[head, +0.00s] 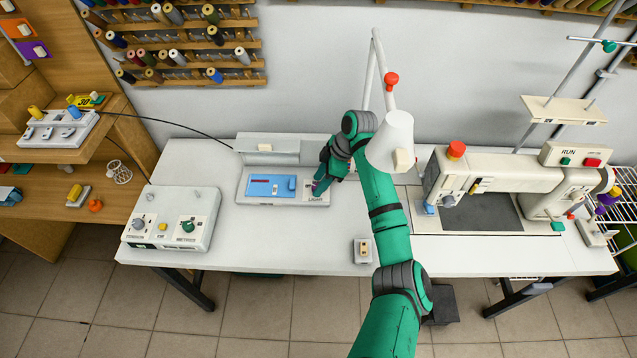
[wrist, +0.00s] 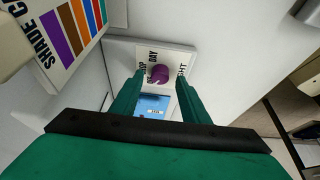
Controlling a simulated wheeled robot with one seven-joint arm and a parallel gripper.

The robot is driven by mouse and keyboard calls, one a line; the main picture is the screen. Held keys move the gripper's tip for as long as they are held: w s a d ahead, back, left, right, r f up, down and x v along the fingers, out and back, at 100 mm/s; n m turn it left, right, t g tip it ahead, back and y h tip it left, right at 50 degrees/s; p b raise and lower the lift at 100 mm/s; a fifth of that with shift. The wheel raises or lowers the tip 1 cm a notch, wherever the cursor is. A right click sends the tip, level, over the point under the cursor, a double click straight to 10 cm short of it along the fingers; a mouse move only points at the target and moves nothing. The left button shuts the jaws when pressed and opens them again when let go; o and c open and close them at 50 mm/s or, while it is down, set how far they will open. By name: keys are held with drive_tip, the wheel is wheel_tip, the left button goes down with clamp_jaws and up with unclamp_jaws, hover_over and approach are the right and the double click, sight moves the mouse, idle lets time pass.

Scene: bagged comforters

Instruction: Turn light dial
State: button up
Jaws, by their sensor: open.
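The light dial is a purple round knob (wrist: 159,74) on a pale panel in the wrist view. Words are printed around it, including "DAY" and a partly hidden "LIGHT". In the head view the panel belongs to a grey-white box (head: 285,200) with a blue front area, and its right end reads "LIGHT". My gripper (head: 319,187) covers most of the dial there. In the wrist view my gripper (wrist: 161,80) is open, one green finger on each side of the knob. I cannot tell whether the fingers touch it.
A control box with a green knob (head: 187,227) stands at the left of the white table (head: 270,237). A sewing machine (head: 490,185) fills the right. A white lamp shade (head: 390,140) overhangs beside my arm. A small switch box (head: 362,252) lies near the front edge.

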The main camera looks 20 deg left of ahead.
drive_tip(key=shift+a+f, duration=0.2)
drive_tip(key=shift+f, duration=0.3)
clamp_jaws()
drive_tip(key=shift+s, duration=0.1)
